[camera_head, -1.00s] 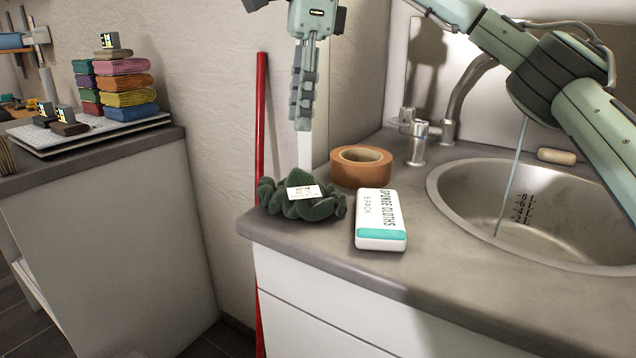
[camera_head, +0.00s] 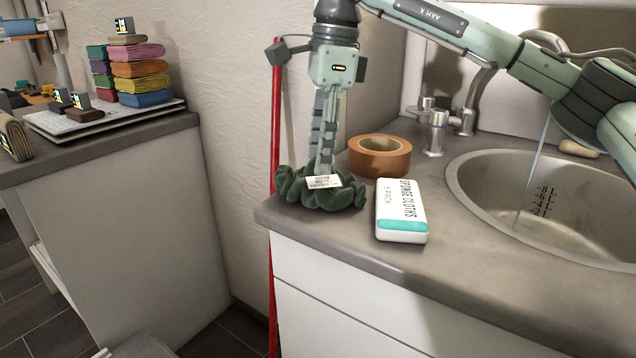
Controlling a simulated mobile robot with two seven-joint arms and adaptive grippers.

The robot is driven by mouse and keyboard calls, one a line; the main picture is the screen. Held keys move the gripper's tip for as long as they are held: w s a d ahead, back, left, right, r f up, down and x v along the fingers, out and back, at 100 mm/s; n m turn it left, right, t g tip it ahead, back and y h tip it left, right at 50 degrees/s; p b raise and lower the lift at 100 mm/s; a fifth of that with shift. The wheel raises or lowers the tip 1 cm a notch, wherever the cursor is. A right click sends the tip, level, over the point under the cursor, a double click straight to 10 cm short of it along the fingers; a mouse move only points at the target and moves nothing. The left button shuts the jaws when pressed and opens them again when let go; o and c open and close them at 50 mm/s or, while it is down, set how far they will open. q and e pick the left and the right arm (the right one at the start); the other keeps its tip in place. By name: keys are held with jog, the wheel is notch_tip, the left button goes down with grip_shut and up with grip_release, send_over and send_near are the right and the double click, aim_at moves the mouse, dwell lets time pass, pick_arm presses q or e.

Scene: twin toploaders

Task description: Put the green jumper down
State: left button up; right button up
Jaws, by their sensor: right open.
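The green jumper (camera_head: 318,190) is a crumpled dark green bundle with a white label on top. It lies on the grey worktop at its near left corner, beside the sink. My right gripper (camera_head: 324,165) points straight down over it, with its fingertips at the bundle's top, behind the label. The jaws are open; the fingertips are partly hidden by the folds, and I cannot tell whether they touch the cloth. My left gripper is out of view.
A roll of brown tape (camera_head: 379,156) and a sponge cloths pack (camera_head: 401,210) lie close right of the jumper. The sink (camera_head: 490,215) is further right. A red pole (camera_head: 275,130) stands behind the corner. Folded cloths (camera_head: 138,75) are stacked on the left counter.

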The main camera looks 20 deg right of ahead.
grip_shut()
jog(key=shift+r, duration=0.25)
dwell(0.4)
